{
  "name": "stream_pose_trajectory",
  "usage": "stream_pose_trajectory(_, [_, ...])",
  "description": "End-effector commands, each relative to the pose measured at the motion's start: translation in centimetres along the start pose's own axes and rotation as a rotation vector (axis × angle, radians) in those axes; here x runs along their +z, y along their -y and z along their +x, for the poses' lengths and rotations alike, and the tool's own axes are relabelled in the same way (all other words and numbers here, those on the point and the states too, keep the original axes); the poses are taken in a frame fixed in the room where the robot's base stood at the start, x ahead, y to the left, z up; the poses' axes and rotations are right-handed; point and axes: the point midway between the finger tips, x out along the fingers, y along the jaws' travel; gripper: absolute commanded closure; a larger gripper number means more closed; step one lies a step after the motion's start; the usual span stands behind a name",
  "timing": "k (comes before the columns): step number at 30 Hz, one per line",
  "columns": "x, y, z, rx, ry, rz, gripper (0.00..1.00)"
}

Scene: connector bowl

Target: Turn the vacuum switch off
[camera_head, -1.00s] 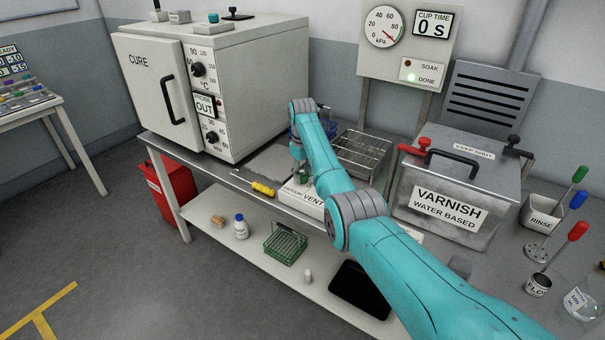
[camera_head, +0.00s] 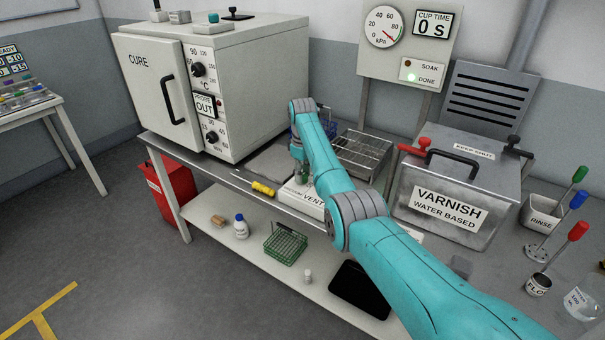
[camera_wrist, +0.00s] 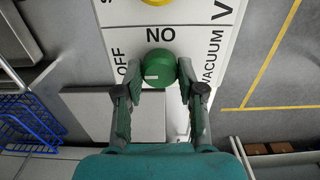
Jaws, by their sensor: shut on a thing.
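The vacuum switch is a round green knob (camera_wrist: 160,68) on a white panel (camera_wrist: 112,15), upper middle in the wrist view. Lettering reading "OFF" stands left of it, "NO" beyond it and "VACUUM" to its right. A small pale mark shows on the knob's near left side. My gripper (camera_wrist: 159,82) is shut on the knob, one finger on each side. In the head view the white panel (camera_head: 302,197) lies on the bench, and my arm hides the knob and most of my gripper.
A yellow round part (camera_wrist: 157,2) sits beyond the knob. In the head view, a wire rack (camera_head: 365,150) and varnish tank (camera_head: 440,205) stand right of my gripper. The cure oven (camera_head: 215,85) stands left.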

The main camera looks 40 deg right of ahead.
Motion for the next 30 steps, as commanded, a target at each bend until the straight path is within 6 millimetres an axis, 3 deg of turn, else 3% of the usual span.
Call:
stream_pose_trajectory(1, [0.0, 0.0, 0.1, 0.0, 0.0, -0.001, 0.96])
stream_pose_trajectory(2, [0.0, 0.0, 0.1, 0.0, 0.001, -0.001, 0.57])
stream_pose_trajectory(4, [0.0, 0.0, 0.0, 0.0, 0.0, 0.0, 0.39])
stream_pose_trajectory(5, [0.0, 0.0, 0.0, 0.0, 0.0, 0.0, 0.36])
stream_pose_trajectory(17, [0.0, -0.1, -0.7, 0.002, -0.002, 0.0, 0.36])
stream_pose_trajectory(30, [-0.1, -0.1, -8.6, 0.002, -0.002, 0.0, 0.36])
